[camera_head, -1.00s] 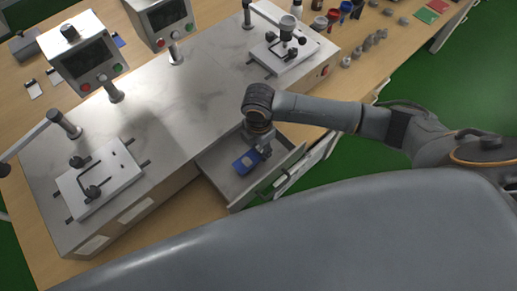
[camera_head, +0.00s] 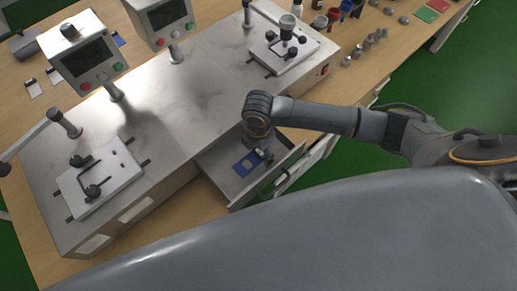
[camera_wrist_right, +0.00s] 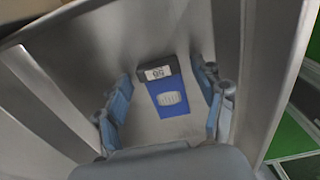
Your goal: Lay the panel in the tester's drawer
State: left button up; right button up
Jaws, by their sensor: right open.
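The blue panel (camera_head: 243,165) lies flat on the floor of the tester's open drawer (camera_head: 216,162). My right gripper (camera_head: 265,156) is over the drawer, just right of the panel. In the right wrist view its open fingers (camera_wrist_right: 162,107) stand on either side of the panel, apart from it. The tester (camera_head: 150,120) is a long metal box on the table. My left gripper is not in view.
Small metal parts (camera_head: 369,42) and cups stand on the wooden table at the back right. The drawer walls are close around my right gripper.

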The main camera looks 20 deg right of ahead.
aim_at(258, 153)
notch_tip(258, 153, up, 12)
jog(key=shift+r+b, duration=0.15)
jog(key=shift+b, duration=0.2)
